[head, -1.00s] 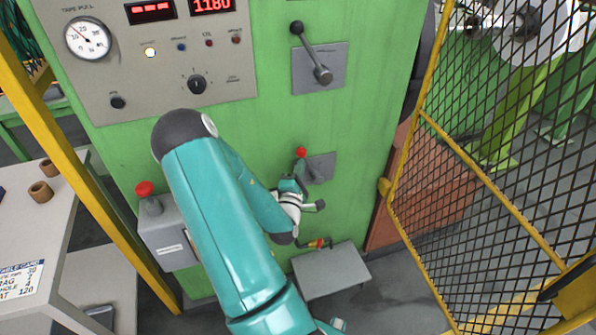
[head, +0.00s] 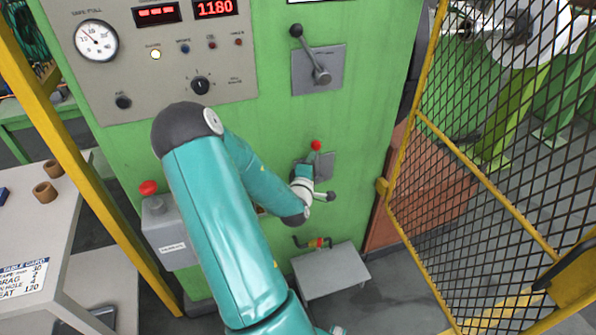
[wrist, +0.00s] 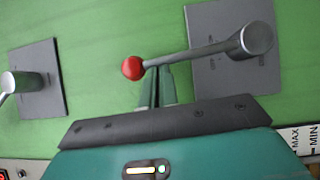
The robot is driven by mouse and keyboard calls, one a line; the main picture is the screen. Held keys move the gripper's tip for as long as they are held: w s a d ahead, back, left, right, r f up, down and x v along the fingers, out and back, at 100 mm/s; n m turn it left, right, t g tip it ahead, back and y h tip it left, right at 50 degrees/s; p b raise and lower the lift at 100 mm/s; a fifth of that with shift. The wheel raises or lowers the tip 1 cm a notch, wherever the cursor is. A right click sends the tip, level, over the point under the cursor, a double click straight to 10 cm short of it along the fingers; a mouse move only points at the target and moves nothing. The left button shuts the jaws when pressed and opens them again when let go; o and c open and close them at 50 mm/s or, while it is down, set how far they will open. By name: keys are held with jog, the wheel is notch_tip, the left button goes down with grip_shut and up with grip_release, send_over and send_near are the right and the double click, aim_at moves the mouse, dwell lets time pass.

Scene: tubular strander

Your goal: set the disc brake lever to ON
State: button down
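The lever with the red knob (head: 315,146) sits on a small grey plate (head: 325,166) low on the green cabinet and points roughly upward. In the wrist view its red knob (wrist: 132,68) is at the left end of a grey rod, with the round hub (wrist: 257,40) on the plate (wrist: 222,75). My gripper (head: 306,176) is at this lever. In the wrist view its two fingers (wrist: 156,88) are close together, with tips against or just beside the rod near the knob. They do not wrap around the rod. The plate's markings are not readable.
A bigger lever with a black knob (head: 296,30) is above. A box with a red button (head: 148,187) is at left. A crank handle (head: 316,243) and grey step (head: 330,271) lie below. A yellow mesh guard (head: 480,190) stands at right.

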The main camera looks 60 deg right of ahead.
jog(key=s+d+m+y, duration=0.2)
jog(key=s+d+m, duration=0.1)
jog(key=s+d, duration=0.1)
jog(key=shift+s+d+r+m+y, duration=0.2)
jog(key=shift+d+m+y, duration=0.05)
jog(key=shift+m+y, duration=0.05)
jog(key=shift+s, duration=0.2)
dwell(0.5)
